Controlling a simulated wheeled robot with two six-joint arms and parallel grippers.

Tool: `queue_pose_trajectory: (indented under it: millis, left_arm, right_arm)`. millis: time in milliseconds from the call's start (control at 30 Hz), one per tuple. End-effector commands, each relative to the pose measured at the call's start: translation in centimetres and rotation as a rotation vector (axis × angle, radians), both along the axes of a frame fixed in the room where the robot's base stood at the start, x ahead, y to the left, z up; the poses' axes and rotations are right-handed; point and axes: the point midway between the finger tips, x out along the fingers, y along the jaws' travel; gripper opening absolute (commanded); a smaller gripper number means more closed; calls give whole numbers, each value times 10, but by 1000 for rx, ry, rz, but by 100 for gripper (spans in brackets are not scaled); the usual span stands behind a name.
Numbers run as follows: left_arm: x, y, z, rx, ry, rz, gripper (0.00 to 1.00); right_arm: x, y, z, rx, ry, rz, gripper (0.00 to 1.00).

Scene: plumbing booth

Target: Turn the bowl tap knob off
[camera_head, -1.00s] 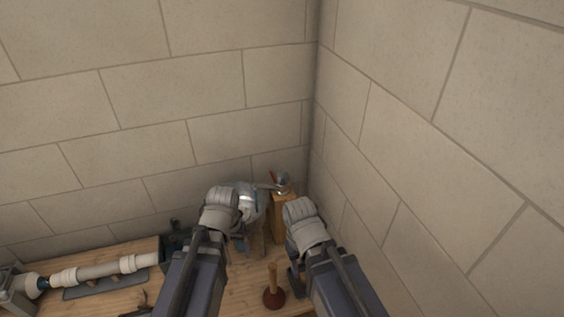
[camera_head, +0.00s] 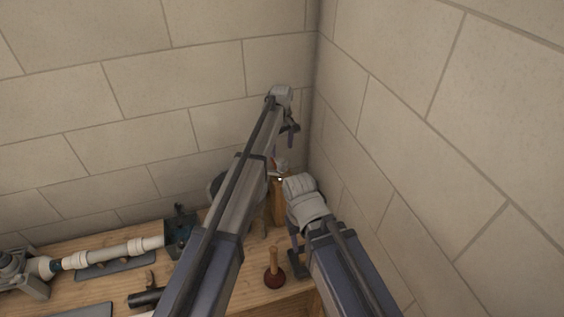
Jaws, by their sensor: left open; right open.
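The small metallic tap (camera_head: 281,165) stands on top of a wooden post (camera_head: 281,208) in the corner, partly covered by my arms. Its knob is too small to read clearly. The grey bowl (camera_head: 216,184) beside it is mostly hidden behind my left arm. My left gripper (camera_head: 290,137) is open and empty, above the tap and near the wall corner, apart from the tap in the picture. My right gripper (camera_head: 296,257) points down in front of the post, low near the table. It is open, its fingers partly hidden by the wrist.
A plunger (camera_head: 273,272) with a wooden handle stands on the wooden table (camera_head: 70,250), close to my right gripper. White pipes (camera_head: 110,252) and a dark teal vise-like tool (camera_head: 181,229) lie to the left. Stone-block walls close in behind and right.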

Motion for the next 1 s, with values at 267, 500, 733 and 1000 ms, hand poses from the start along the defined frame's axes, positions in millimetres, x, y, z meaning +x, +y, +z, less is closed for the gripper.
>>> queue_pose_trajectory:
  millis: [267,500,733,1000]
  left_arm:
    - [1,-1,-4,0,0,6,90]
    - [1,-1,-24,0,0,5,90]
    - [1,-1,-54,0,0,4,90]
    - [0,-1,-78,0,0,4,90]
  right_arm:
    - [0,0,-4,0,0,2,50]
    - [0,0,-24,0,0,12,50]
    - [0,0,-54,-1,0,25,50]
    - [1,0,-78,-1,-1,26,50]
